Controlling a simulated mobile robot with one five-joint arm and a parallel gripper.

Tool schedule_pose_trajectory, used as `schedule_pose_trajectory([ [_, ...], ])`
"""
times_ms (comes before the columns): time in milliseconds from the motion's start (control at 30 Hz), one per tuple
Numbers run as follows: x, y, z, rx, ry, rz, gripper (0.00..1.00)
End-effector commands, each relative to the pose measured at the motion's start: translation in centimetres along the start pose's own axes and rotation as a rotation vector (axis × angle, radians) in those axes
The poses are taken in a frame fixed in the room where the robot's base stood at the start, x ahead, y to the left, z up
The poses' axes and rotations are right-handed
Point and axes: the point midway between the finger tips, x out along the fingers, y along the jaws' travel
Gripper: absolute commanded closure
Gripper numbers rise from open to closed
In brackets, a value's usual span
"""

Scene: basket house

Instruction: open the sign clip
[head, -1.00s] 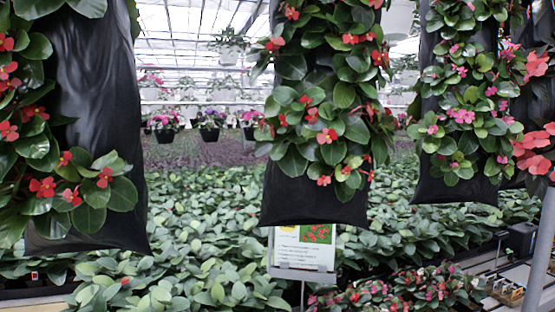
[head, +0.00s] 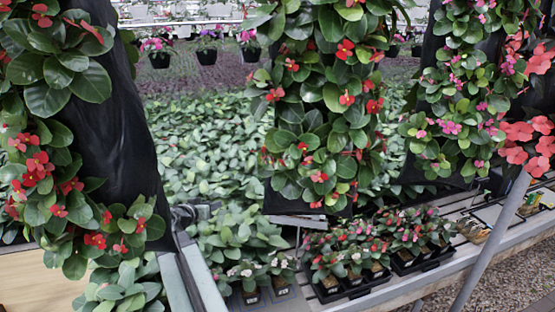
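The sign is mostly hidden behind the middle hanging black bag (head: 300,200) of red flowers. Only a pale strip, which looks like the lower edge of the sign or its clip (head: 291,221), shows just below the bag. Whether the clip is open or closed cannot be told. My gripper is not in view.
Another flower bag (head: 115,140) hangs close on the left, and one with pink flowers (head: 455,110) on the right. Potted flowers in black trays (head: 350,288) stand on a bench with a metal edge (head: 425,278). A slanted grey post (head: 490,240) stands at right, beside gravel floor (head: 510,280).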

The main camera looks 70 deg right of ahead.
Motion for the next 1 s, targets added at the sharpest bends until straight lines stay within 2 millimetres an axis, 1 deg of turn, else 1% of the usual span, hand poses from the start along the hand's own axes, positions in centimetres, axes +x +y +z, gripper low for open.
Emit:
schedule_pose_trajectory([
  [33,3.2,4.8,-2.9,0.068,0.090,0.064,0.72],
  [67,4.5,7.1,-4.5,0.101,0.144,0.089,0.72],
  [100,5.9,10.0,-6.2,0.136,0.206,0.116,0.72],
  [200,8.1,15.2,-9.2,0.187,0.319,0.149,0.72],
  [300,9.1,18.0,-10.5,0.207,0.376,0.160,0.72],
  [400,9.4,18.9,-11.0,0.214,0.396,0.161,0.72],
  [533,9.6,18.8,-11.1,0.214,0.396,0.160,0.72],
  [633,10.3,18.9,-11.4,0.214,0.396,0.160,0.72],
  [767,12.2,19.2,-12.2,0.214,0.395,0.161,0.72],
  [900,14.7,19.7,-13.2,0.214,0.395,0.161,0.72],
  [1000,16.1,20.0,-13.7,0.214,0.394,0.161,0.72],
])
